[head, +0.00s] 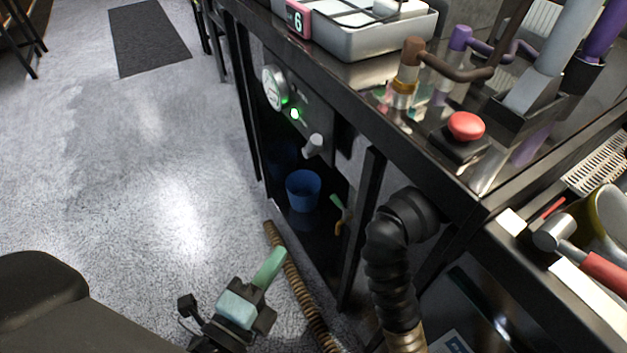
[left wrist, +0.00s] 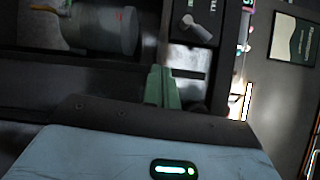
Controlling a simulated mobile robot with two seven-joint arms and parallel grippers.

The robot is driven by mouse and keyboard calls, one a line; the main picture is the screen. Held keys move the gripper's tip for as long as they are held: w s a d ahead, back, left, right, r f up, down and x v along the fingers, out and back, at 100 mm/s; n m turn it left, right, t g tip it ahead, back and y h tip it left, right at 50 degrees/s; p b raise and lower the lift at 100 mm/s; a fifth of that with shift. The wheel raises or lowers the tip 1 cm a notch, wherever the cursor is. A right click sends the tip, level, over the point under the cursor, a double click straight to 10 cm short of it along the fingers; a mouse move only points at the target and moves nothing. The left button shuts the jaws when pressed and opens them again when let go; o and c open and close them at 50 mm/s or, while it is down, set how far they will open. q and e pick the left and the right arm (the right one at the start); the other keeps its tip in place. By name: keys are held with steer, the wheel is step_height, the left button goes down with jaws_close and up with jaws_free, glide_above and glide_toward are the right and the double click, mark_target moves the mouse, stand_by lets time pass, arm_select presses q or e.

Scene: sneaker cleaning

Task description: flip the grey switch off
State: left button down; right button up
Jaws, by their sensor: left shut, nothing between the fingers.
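The grey switch (head: 313,145) is a short light-grey lever on the dark front panel of the bench, below and right of a lit green lamp (head: 294,113). My left gripper (head: 270,266) has green fingers and is shut and empty. It is low in front of the bench, below and left of the switch and apart from it. In the left wrist view the shut fingers (left wrist: 162,86) point towards the bench front. A small grey lever (left wrist: 188,21) on a dark panel shows there above and right of the fingertips. My right gripper is not in view.
A round gauge (head: 274,88) sits left of the lamp. A blue bucket (head: 303,190) stands inside the open bench. A ribbed brown hose (head: 290,275) runs beside my left gripper, and a thick black hose (head: 388,265) hangs at the right.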

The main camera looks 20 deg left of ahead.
mark_target(317, 143)
arm_select(q)
steer(key=r+m+t+b, duration=0.1)
steer(key=w+r+m+t+b, duration=0.1)
steer(key=m+b, duration=0.1)
steer(key=w+d+r+m+h+b, duration=0.1)
steer(key=shift+d+r+m+t, duration=0.1)
steer(key=shift+r+m+t, duration=0.05)
steer(key=shift+m+t, duration=0.2)
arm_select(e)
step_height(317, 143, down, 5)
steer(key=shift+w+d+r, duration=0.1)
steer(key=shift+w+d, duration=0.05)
